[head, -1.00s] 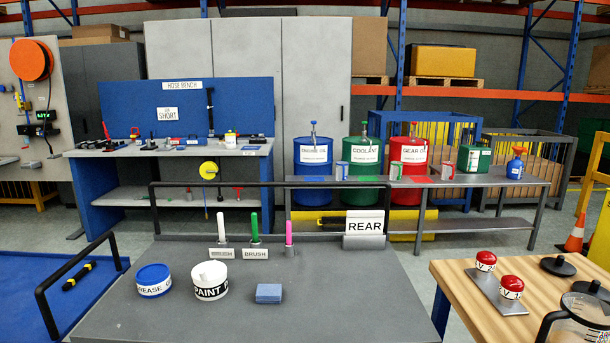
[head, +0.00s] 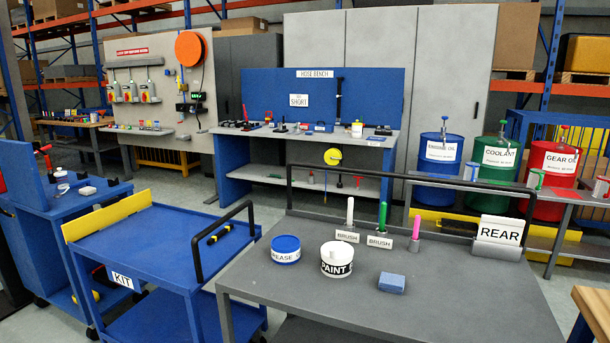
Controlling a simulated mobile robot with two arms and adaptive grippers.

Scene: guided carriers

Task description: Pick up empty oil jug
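I cannot make out an empty oil jug in the head view. The blue engine oil drum (head: 440,165), green coolant drum (head: 494,170) and red gear oil drum (head: 553,182) stand at the right behind a grey bench (head: 512,181). Neither of my grippers is in view.
A blue KIT cart (head: 160,240) stands left. The hose bench (head: 300,145) is behind. A wooden top (head: 596,310) shows bottom right.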

